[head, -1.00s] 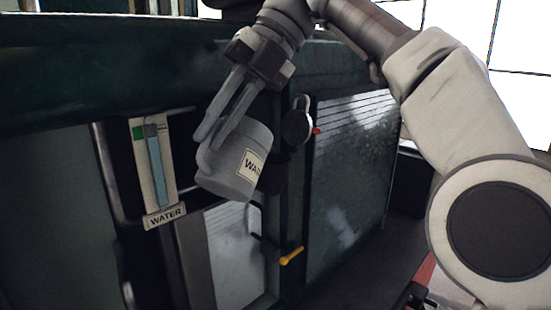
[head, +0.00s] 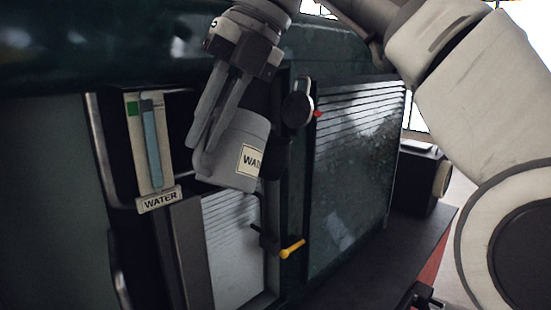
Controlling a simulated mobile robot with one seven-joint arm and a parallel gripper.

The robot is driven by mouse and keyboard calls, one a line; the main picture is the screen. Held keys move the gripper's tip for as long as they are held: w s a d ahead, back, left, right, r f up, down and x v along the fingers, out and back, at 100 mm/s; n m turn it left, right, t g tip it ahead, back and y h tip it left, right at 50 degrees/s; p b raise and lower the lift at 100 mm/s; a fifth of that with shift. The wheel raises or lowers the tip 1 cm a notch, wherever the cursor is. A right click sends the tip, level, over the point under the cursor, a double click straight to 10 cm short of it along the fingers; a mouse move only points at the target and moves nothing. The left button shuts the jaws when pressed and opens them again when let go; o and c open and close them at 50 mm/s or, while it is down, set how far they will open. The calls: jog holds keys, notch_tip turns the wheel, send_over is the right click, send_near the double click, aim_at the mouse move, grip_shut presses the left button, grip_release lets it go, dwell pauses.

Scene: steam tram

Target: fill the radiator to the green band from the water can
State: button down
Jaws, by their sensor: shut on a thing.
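My gripper (head: 240,72) is shut on the water can by its long grey handle. The grey can (head: 222,155) hangs below it, slightly tilted, with a partly visible label reading "WA". The can is in front of the dark panel, right of the water gauge (head: 160,165). The gauge is a pale upright plate with a blue column (head: 153,150) and a "WATER" plate below. A green band (head: 132,108) marks its upper left. The blue column's top looks about level with the green band, but exact height is hard to tell. The radiator's filler opening cannot be made out; no water stream shows.
A black round fitting (head: 297,108) with a red tip is right of the can. A yellow-handled lever (head: 291,249) sticks out below it. A frosted louvred panel (head: 352,170) is at right.

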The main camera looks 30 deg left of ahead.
aim_at(215, 176)
jog(key=shift+s+f, duration=0.15)
jog(key=shift+f, duration=0.2)
jog(key=f+t+b, duration=0.1)
jog(key=f+b, duration=0.1)
jog(key=f+t+b, duration=0.2)
jog(key=b, duration=0.1)
jog(key=f+n+t+b, duration=0.1)
jog(key=f+b, duration=0.1)
jog(key=b, duration=0.1)
jog(key=shift+w+f+t, duration=0.15)
jog(key=shift+w+t, duration=0.15)
jog(key=shift+w, duration=0.05)
jog(key=f+t+b, duration=0.1)
jog(key=b, duration=0.2)
jog(key=shift+w+f, duration=0.1)
jog(key=shift+f, duration=0.15)
jog(key=shift+t, duration=0.3)
jog(key=shift+d, duration=0.1)
